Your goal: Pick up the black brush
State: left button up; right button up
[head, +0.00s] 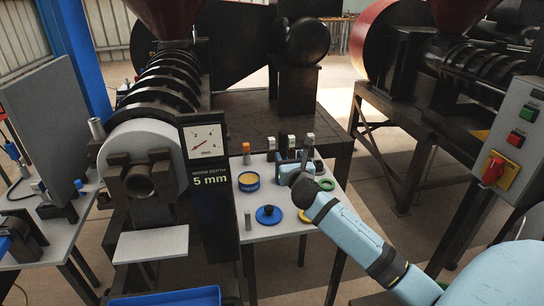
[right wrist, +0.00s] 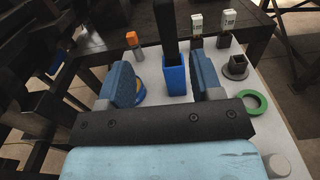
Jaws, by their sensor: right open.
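A black upright handle (right wrist: 169,28), which looks like the black brush, stands in a square blue holder (right wrist: 173,76) in the right wrist view. Its lower end is hidden inside the holder. My right gripper (right wrist: 165,78) is open, with its two blue fingers apart on either side of the holder and nothing held. In the head view my right gripper (head: 295,163) is over the back part of the small grey table (head: 290,222), and the brush cannot be told clearly there. My left gripper is not in view.
On the table are an orange-capped marker (head: 246,150), a yellow-and-blue tin (head: 248,181), a blue knobbed disc (head: 268,214) and a green ring (right wrist: 251,103). White-labelled pieces (right wrist: 228,20) stand behind. The press with its gauge (head: 206,143) is close on the left.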

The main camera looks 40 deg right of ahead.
aim_at(282, 141)
jog(key=x, duration=0.8)
jog(key=shift+w+d+r, duration=0.1)
jog(key=shift+w+r, duration=0.05)
jog(key=x, duration=0.5)
jog(key=shift+d+r+b, duration=0.3)
jog(key=shift+d+b, duration=0.05)
jog(key=shift+d, duration=0.05)
jog(key=c, duration=1)
